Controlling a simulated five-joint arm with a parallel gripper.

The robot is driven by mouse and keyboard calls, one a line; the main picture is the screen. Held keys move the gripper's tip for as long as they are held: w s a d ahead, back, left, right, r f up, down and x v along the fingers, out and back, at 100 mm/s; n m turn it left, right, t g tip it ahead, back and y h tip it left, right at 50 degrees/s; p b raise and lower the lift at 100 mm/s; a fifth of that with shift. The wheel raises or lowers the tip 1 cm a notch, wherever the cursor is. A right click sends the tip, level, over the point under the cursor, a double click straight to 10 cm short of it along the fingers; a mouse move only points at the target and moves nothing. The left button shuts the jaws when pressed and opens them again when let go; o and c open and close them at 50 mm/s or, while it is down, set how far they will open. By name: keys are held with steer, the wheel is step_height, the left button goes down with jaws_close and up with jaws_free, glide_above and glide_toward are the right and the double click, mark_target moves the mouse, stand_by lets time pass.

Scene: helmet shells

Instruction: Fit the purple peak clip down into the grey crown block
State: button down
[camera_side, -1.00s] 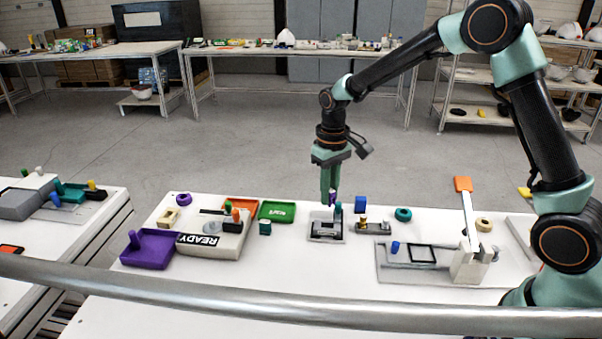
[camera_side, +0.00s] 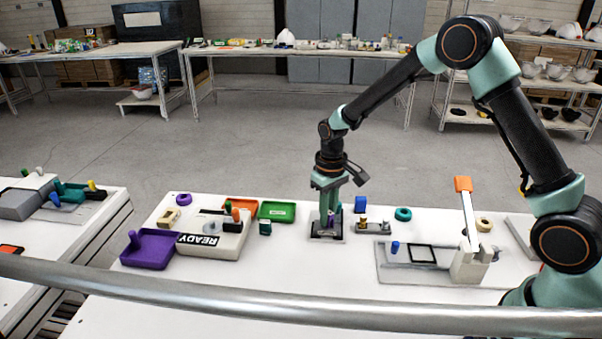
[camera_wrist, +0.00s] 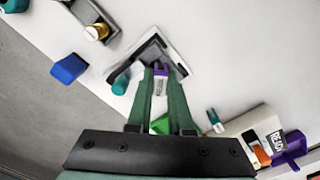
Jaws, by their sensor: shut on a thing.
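The grey crown block (camera_side: 327,238) stands on the white table below my gripper, in the middle of the side view. In the wrist view the block (camera_wrist: 153,46) shows as a dark frame just beyond my fingertips. My gripper (camera_side: 329,217) is pointing down at the block, its green fingers shut on the purple peak clip (camera_side: 331,219). In the wrist view the clip (camera_wrist: 161,71) shows between the fingertips (camera_wrist: 161,75) at the block's near side. The fingers hide part of the block, and I cannot tell how deep the clip sits in it.
A teal peg (camera_wrist: 120,85) stands close beside the block. A blue block (camera_side: 361,204) and a grey fixture with pegs (camera_side: 373,227) are to the right. The READY box (camera_side: 222,243), green tray (camera_side: 277,211) and purple tray (camera_side: 148,252) are to the left.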

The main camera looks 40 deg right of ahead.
steer(key=shift+f, duration=0.5)
steer(key=c, duration=1)
jaws_free()
steer(key=shift+s, duration=0.1)
steer(key=shift+o, duration=0.9)
steer(key=shift+s, duration=0.1)
step_height(320, 180, up, 13)
steer(key=s+r+t, duration=0.2)
steer(key=s+r, duration=0.2)
steer(key=s, duration=0.4)
steer(key=s+r+t, duration=0.3)
steer(key=s+r, duration=0.2)
steer(key=s, duration=0.3)
steer(key=shift+s+t, duration=0.2)
steer(key=shift+t, duration=0.1)
